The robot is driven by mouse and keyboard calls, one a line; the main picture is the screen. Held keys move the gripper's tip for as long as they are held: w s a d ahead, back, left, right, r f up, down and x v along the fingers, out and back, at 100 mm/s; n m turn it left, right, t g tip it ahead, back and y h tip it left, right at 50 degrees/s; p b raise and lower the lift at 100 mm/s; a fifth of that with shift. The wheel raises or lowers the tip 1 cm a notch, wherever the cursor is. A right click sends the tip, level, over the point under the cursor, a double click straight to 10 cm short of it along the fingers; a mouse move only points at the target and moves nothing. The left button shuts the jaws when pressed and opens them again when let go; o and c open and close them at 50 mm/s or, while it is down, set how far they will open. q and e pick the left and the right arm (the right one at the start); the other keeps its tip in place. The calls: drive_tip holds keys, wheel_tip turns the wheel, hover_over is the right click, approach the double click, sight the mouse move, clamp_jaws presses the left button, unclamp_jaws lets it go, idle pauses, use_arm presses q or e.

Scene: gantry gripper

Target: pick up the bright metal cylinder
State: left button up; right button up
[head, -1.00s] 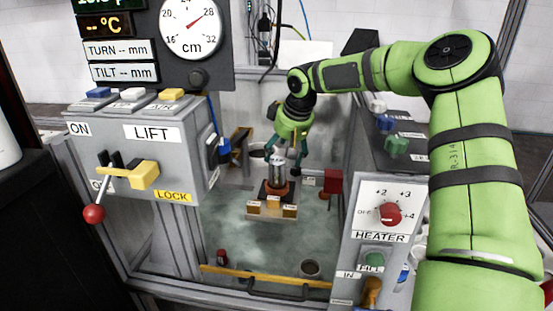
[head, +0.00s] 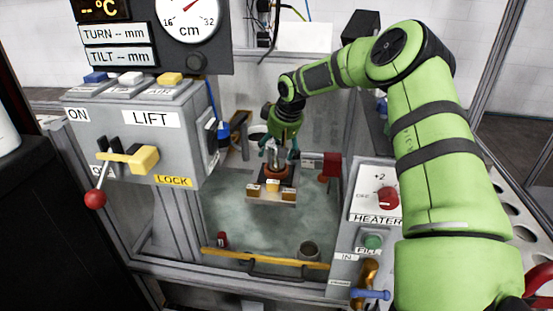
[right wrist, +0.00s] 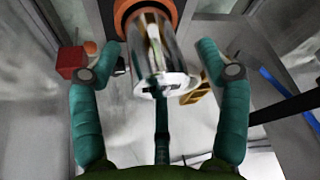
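The bright metal cylinder (head: 272,156) stands upright in an orange-red ring on a dark block inside the gantry bay. My right gripper (head: 279,156) points down over it from above. In the right wrist view, the shiny cylinder (right wrist: 156,52) lies between the two teal fingers of the right gripper (right wrist: 158,55). A gap shows on each side, so the fingers are open and not touching it. The orange ring (right wrist: 135,10) shows at its far end. My left gripper is not in view.
The LIFT box (head: 140,135) with its red-knobbed lever stands on the left. The HEATER panel (head: 375,205) stands on the right. A yellow bar (head: 265,258) crosses the front. A red block (head: 331,164) is close right of the cylinder.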

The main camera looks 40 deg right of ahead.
clamp_jaws()
drive_tip(key=shift+w+r, duration=0.1)
drive_tip(key=shift+r, duration=0.1)
drive_tip(key=shift+r, duration=0.1)
